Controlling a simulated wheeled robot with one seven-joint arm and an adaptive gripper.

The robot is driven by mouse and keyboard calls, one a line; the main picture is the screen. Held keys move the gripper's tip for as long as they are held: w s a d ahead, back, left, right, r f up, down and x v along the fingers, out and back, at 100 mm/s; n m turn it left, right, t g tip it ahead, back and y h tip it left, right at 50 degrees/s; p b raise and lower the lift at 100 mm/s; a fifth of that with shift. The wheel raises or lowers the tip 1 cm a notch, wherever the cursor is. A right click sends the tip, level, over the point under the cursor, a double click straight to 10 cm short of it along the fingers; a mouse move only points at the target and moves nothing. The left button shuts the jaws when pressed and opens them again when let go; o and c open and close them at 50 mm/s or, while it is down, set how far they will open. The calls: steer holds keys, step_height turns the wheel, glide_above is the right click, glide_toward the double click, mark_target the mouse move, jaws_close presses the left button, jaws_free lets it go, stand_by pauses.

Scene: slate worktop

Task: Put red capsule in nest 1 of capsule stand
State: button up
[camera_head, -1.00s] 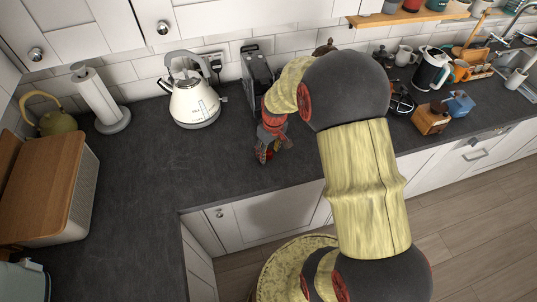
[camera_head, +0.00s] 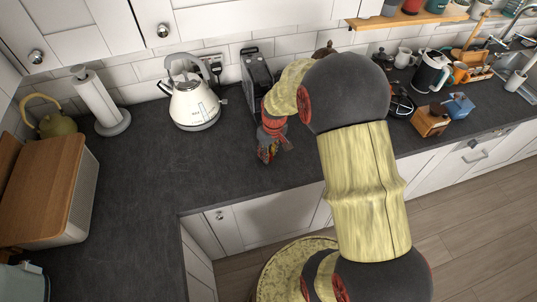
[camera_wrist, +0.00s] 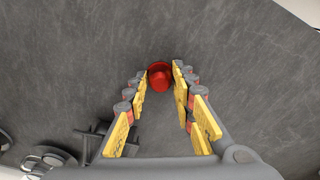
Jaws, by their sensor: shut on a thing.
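The red capsule (camera_wrist: 160,76) is between my fingertips in the wrist view, with its round end toward the camera. My gripper (camera_wrist: 160,84) is shut on it, one finger on each side. In the head view my gripper (camera_head: 266,156) is low over the worktop near its front edge, and the fingers mostly hide the capsule. I cannot make out the capsule stand for sure. A dark wire rack (camera_head: 402,102) right of my arm is partly hidden by it, and I cannot tell whether it is the stand.
A cream kettle (camera_head: 195,105) stands left of my gripper and a toaster (camera_head: 257,75) behind it. Dark and grey items (camera_wrist: 48,158) show at the wrist view's lower left.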

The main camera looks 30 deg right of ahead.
steer(key=shift+r, duration=0.5)
step_height(320, 180, up, 2)
steer(key=shift+r+p, duration=0.25)
steer(key=shift+p, duration=0.15)
steer(key=s+a+r+p, duration=0.1)
steer(key=s+r, duration=0.3)
steer(key=s, duration=0.3)
steer(key=s+a+r, duration=0.2)
steer(key=s+r, duration=0.3)
steer(key=s, duration=0.1)
steer(key=shift+s+r+p, duration=0.25)
steer(key=shift+s+p, duration=0.1)
steer(key=shift+p, duration=0.05)
